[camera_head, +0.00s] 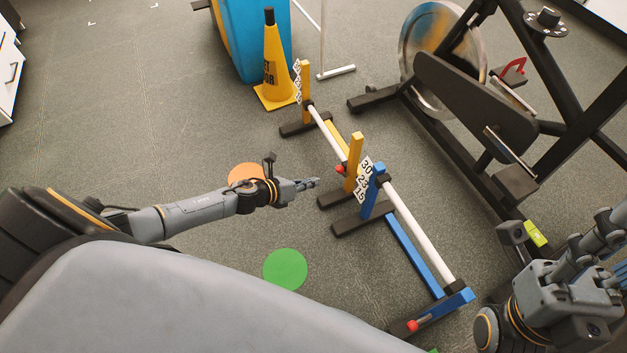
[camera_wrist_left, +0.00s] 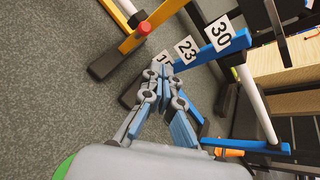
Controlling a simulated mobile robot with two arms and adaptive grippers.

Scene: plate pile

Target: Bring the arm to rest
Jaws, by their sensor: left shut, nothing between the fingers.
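My left arm reaches in from the left in the head view. Its gripper (camera_head: 309,184) is shut and empty, held above the floor close to the yellow and blue hurdles. In the left wrist view the closed fingers (camera_wrist_left: 163,76) show in front of a blue hurdle post with number cards. My right arm's grey end (camera_head: 568,292) shows at the lower right of the head view. I cannot make out its fingertips clearly.
An orange disc (camera_head: 246,174) and a green disc (camera_head: 285,269) lie on the floor. The yellow hurdle (camera_head: 354,160) and blue hurdle (camera_head: 371,190) stand right of the left gripper. A yellow cone (camera_head: 272,62) and an exercise bike (camera_head: 470,105) stand behind. Floor at upper left is clear.

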